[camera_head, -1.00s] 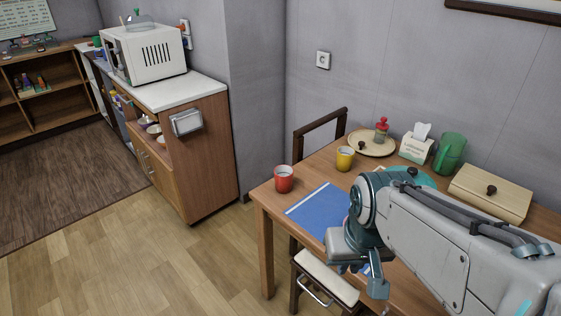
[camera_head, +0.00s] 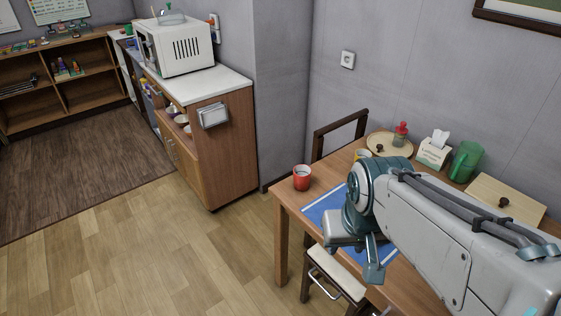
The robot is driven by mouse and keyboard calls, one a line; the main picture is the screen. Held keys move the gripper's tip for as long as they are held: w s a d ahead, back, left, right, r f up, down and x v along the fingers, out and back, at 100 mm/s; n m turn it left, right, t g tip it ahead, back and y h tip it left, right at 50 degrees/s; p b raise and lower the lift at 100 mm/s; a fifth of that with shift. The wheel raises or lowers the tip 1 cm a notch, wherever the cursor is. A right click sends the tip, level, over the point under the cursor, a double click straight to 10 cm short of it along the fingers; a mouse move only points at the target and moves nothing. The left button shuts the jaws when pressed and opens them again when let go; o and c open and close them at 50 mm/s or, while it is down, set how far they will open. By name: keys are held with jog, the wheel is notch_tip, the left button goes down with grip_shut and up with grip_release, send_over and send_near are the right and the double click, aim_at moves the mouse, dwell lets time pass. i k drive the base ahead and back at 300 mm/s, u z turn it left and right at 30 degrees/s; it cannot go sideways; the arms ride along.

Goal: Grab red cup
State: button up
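The red cup (camera_head: 302,178) stands upright on the near left corner of the wooden table (camera_head: 284,200). Nothing covers it. My arm reaches in from the right over the table, and its front end is to the right of the cup and apart from it. My gripper's fingers cannot be made out clearly, so I cannot tell whether they are open or shut. The cup is not in my gripper.
A blue placemat (camera_head: 325,199) lies right of the cup. A round tray (camera_head: 380,142), tissue box (camera_head: 433,153), green pitcher (camera_head: 466,161) and wooden box (camera_head: 508,197) stand further back. Chairs adjoin the table.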

aim_at(302, 173)
jog(key=u, duration=1.4)
jog(key=i, duration=2.9)
jog(key=z, duration=4.4)
jog(key=i, duration=0.5)
